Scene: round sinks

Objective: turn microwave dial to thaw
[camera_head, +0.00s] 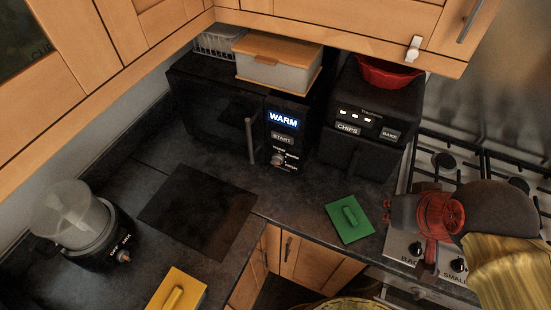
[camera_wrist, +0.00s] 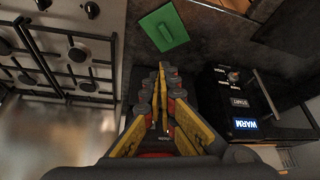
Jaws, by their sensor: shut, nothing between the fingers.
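The black microwave (camera_head: 215,115) stands at the back of the counter, its lit display reading WARM above a START button (camera_head: 282,139). Its small round dial (camera_head: 277,158) is low on the control panel, with tiny labels around it that I cannot read reliably. In the wrist view the microwave panel appears upside down at the right, with the dial (camera_wrist: 234,75) near its far end. My gripper (camera_head: 388,211) is over the counter's right edge by the stove, right of and apart from the dial. In the wrist view its fingers (camera_wrist: 162,68) meet at the tips, shut and empty.
A black appliance (camera_head: 372,112) labelled CHIPS and BAKE, with a red bowl (camera_head: 388,74) on top, stands right of the microwave. A gas stove (camera_head: 448,160) is at right. A lidded box (camera_head: 278,62) sits on the microwave.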

